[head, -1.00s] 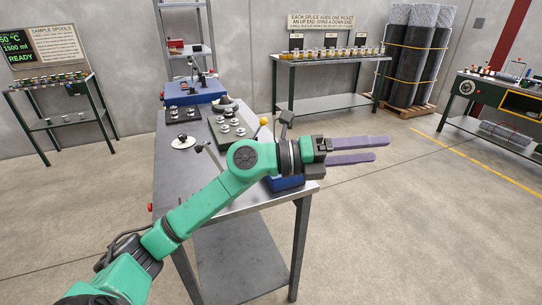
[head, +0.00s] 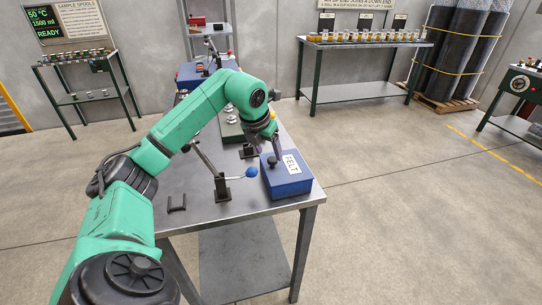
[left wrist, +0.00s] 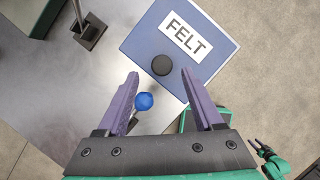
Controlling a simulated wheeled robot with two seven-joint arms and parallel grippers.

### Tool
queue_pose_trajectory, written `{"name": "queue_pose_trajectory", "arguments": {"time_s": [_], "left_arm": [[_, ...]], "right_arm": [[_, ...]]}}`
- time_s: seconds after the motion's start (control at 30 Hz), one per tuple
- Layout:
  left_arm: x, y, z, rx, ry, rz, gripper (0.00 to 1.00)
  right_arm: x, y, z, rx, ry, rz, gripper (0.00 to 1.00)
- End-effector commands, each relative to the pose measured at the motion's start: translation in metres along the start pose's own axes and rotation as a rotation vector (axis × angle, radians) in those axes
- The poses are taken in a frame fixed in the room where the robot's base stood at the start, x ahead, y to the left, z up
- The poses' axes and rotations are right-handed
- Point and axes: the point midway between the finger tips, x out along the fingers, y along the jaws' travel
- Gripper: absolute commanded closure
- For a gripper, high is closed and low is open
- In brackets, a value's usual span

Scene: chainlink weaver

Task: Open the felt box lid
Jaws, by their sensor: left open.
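The felt box is a blue box with a white FELT label and a dark round knob on its lid. The box (head: 290,186) sits at the near right corner of the metal table in the head view, and its lid (left wrist: 205,62) is shut. The knob (head: 272,160) also shows in the left wrist view (left wrist: 161,65). My left gripper (head: 275,146), with purple fingers, is above the box near the knob. In the left wrist view the open fingers (left wrist: 158,74) point toward the knob, which shows between and just beyond their tips. My right gripper is not in the head view.
A lever with a blue ball (head: 251,172) stands on the table (head: 195,206) just left of the box; the ball also shows near the left finger in the wrist view (left wrist: 144,101). A small dark bracket (head: 176,203) lies near the front edge. Floor right of the table is clear.

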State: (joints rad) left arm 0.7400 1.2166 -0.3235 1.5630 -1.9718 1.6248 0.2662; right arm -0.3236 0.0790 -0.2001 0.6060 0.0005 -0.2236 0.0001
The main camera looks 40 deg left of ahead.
Motion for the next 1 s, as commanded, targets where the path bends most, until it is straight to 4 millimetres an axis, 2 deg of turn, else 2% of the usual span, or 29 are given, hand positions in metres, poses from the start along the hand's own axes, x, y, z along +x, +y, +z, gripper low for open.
{"name": "queue_pose_trajectory", "arguments": {"time_s": [0.1,0.2,0.33,0.47,0.57,0.63,0.67,1.0], "left_arm": [[0.021,-0.001,0.000,0.000,0.002,-0.002,0.32],[0.032,-0.001,0.000,0.001,0.001,-0.002,0.32],[0.035,0.000,0.000,0.001,-0.001,-0.001,0.32],[0.035,0.000,0.000,0.001,-0.001,-0.001,0.32],[0.035,0.000,0.000,0.001,-0.001,-0.001,0.66],[0.035,0.000,0.000,0.001,-0.001,-0.001,0.93],[0.035,0.000,0.000,0.001,-0.002,-0.001,1.00],[0.034,-0.001,0.001,0.001,-0.002,-0.002,1.00]], "right_arm": [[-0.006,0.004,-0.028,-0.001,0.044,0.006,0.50],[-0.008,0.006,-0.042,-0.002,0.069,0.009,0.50],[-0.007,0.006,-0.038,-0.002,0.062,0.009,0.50],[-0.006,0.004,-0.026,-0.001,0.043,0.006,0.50],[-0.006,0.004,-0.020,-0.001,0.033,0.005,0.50],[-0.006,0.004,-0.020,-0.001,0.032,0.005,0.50],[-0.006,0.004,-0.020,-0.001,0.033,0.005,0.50],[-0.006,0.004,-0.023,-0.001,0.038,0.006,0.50]]}}
